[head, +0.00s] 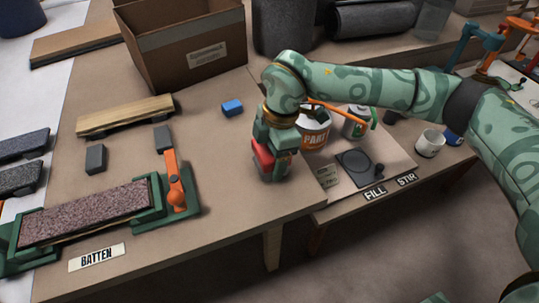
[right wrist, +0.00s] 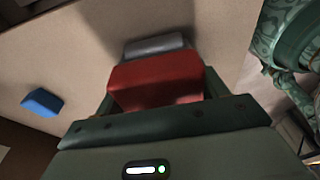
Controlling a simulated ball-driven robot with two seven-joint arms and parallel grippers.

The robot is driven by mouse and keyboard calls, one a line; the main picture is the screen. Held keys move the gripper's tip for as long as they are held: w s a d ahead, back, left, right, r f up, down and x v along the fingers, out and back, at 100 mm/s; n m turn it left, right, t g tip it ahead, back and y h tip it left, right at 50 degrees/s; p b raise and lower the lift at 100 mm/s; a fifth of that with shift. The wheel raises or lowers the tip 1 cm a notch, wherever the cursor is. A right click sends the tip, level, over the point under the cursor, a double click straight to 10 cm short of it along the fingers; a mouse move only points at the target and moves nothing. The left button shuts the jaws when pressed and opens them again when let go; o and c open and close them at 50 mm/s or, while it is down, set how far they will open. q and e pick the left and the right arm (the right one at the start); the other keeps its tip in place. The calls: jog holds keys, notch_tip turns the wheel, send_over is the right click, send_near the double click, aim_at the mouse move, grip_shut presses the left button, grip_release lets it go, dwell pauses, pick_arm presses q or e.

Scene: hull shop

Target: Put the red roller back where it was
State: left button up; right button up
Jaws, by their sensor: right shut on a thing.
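The red roller (head: 263,157) shows as a red shape, partly hidden by my right gripper (head: 272,172), which is shut on it near the right edge of the work table. In the right wrist view, the red roller (right wrist: 158,80) is a blocky red body between the jaws, with a grey piece (right wrist: 154,46) just beyond it. I cannot tell whether the grey piece belongs to it, or whether the roller touches the table. My left gripper is not in view.
A blue block (head: 232,107) lies left of the gripper. A paint can (head: 313,135) stands close on the right, beside a dark plate (head: 358,167) and a white mug (head: 430,143). A green clamp fixture (head: 150,222) and a cardboard box (head: 185,50) are left. Table between fixture and gripper is clear.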

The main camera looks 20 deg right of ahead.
jog(key=shift+r, duration=0.15)
jog(key=shift+s+f, duration=0.1)
jog(key=shift+f, duration=0.2)
jog(key=shift+s+f, duration=0.2)
jog(key=shift+f, duration=0.2)
jog(key=shift+c, duration=0.5)
jog(key=o, duration=1.4)
jog(key=shift+f, duration=0.15)
jog(key=shift+o, duration=0.4)
jog(key=shift+w+d, duration=0.1)
jog(key=shift+w, duration=0.05)
